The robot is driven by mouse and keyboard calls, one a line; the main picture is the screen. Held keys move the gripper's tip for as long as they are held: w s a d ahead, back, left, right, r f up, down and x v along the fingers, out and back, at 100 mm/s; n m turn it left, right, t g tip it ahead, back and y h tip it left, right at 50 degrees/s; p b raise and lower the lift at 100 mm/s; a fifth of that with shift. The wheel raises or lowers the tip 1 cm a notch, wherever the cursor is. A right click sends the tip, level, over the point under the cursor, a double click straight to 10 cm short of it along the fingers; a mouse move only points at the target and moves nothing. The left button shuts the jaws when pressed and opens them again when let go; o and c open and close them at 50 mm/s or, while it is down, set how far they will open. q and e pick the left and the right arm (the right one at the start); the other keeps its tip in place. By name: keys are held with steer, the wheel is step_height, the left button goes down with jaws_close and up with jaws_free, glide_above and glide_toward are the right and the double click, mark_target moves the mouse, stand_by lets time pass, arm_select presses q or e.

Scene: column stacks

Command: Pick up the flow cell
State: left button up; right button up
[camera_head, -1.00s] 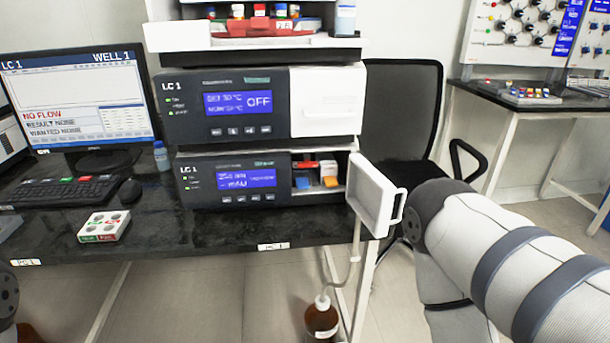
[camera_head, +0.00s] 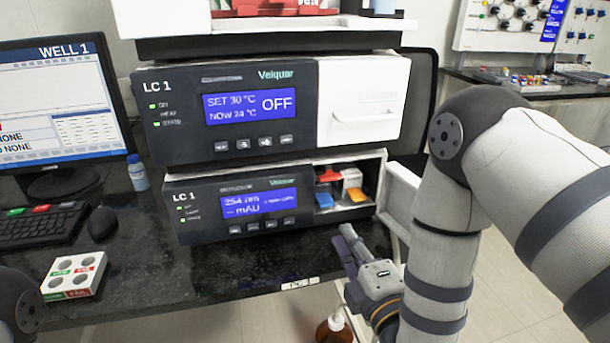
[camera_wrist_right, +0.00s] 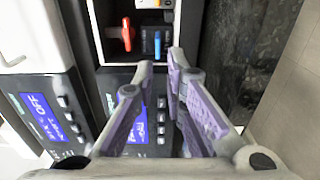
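The lower LC 1 unit (camera_head: 235,245) has an open bay (camera_head: 380,165) at its right end. In the bay are a red part (camera_head: 322,181), a blue part (camera_head: 325,201), a white block (camera_head: 352,178) and an orange part (camera_head: 356,191); I cannot tell which is the flow cell. The red part (camera_wrist_right: 126,36) and blue part (camera_wrist_right: 155,42) also show in the right wrist view. My right gripper (camera_head: 347,236) is open and empty, in front of and below the bay, apart from the parts. It also shows in the right wrist view (camera_wrist_right: 161,65). My left gripper is out of view.
The upper LC 1 unit (camera_head: 240,112) sits directly above. An open white door panel (camera_head: 400,195) stands right of the bay. A four-hole tray (camera_head: 75,275), mouse (camera_head: 103,223), keyboard (camera_head: 40,222) and small bottle (camera_head: 138,173) are on the dark bench (camera_head: 150,270). A brown bottle (camera_head: 333,330) stands below.

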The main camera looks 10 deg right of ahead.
mark_target(329, 204)
steer(key=w, duration=0.7)
steer(key=w+b, duration=0.1)
steer(key=w, duration=0.3)
steer(key=shift+w+a, duration=0.2)
steer(key=shift+a, duration=0.2)
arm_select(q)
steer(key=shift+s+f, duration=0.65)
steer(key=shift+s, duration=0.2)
arm_select(e)
steer(key=shift+r, duration=0.15)
jaws_close()
steer(key=shift+w, duration=0.1)
steer(key=shift+r, duration=0.15)
